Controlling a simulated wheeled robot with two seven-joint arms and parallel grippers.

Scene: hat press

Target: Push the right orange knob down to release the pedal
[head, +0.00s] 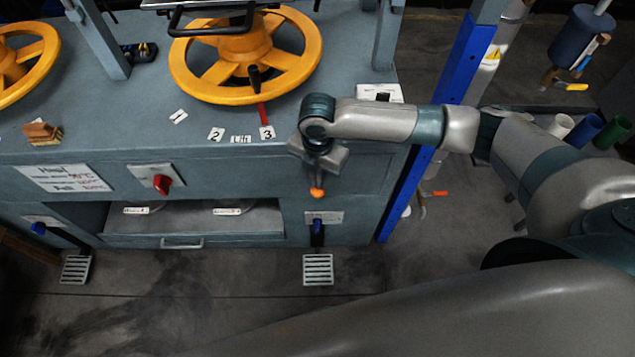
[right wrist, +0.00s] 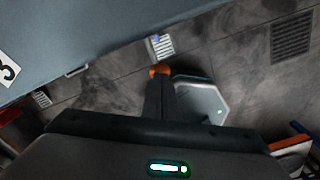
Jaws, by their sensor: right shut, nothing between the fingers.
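The right orange knob (head: 317,192) shows on the front of the grey press, just below my right gripper (head: 318,172). In the right wrist view the orange knob (right wrist: 159,70) shows at the tip of the dark, closed fingers (right wrist: 161,82). The fingers are shut and empty. I cannot tell whether they touch the knob. The right pedal (head: 318,269) is a slotted metal plate near the floor, below a blue-topped lever (head: 317,224). The pedal also shows in the right wrist view (right wrist: 163,48). My left gripper is not in view.
A left pedal (head: 75,269) and its blue knob (head: 38,228) are at the lower left. A red switch (head: 162,183) is on the press front. Yellow handwheels (head: 215,85) stand on top. A blue post (head: 455,85) rises at the right corner. The floor before the press is clear.

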